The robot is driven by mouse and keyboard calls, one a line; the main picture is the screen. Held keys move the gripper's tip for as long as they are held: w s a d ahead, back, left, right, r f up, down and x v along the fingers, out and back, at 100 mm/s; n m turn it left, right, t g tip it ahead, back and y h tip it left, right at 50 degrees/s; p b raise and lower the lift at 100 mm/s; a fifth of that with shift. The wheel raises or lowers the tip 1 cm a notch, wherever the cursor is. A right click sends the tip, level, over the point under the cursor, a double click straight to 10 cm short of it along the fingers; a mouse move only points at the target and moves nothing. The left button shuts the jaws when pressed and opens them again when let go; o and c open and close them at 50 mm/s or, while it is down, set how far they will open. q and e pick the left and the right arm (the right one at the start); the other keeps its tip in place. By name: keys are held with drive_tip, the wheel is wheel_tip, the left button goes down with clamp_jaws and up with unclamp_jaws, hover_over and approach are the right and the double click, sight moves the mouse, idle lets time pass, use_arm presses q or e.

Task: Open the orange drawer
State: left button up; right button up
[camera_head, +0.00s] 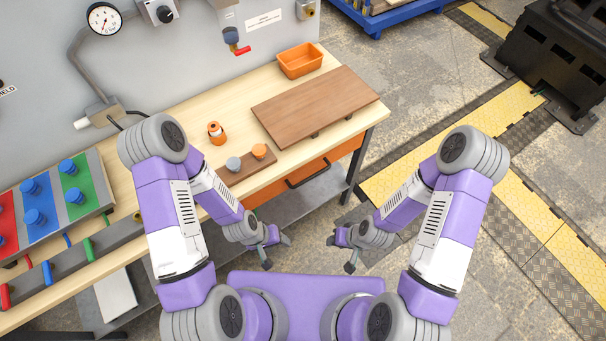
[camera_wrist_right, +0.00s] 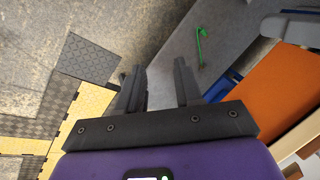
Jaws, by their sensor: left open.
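The orange drawer (camera_head: 337,154) is under the right end of the wooden workbench, and its front looks flush below the tabletop. Its dark bar handle (camera_head: 308,175) runs along the front. An orange panel (camera_wrist_right: 275,95), which looks like the drawer front, shows at the right of the right wrist view. My left gripper (camera_head: 276,252) is open and empty, in front of the bench and apart from the handle. My right gripper (camera_head: 339,254) is also open and empty, to the right of the left one; its two fingers stand apart in the right wrist view (camera_wrist_right: 157,85).
On the workbench (camera_head: 190,100) are a brown board (camera_head: 315,105), an orange bin (camera_head: 300,61), an orange bottle-like item (camera_head: 216,132) and a small block with two knobs (camera_head: 246,166). A grey lower shelf (camera_head: 300,205) lies beneath. Open floor is at the right.

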drive_tip(key=w+f+n+t+b, duration=0.2)
drive_tip(key=w+n, duration=0.2)
drive_tip(key=n, duration=0.1)
drive_tip(key=n+t+y+b, duration=0.5)
drive_tip(key=n+t+b, duration=0.4)
drive_tip(key=n, duration=1.2)
approach(307, 179)
drive_tip(key=f+x, duration=0.1)
drive_tip(key=x, duration=0.9)
drive_tip(key=shift+r, duration=0.15)
clamp_jaws()
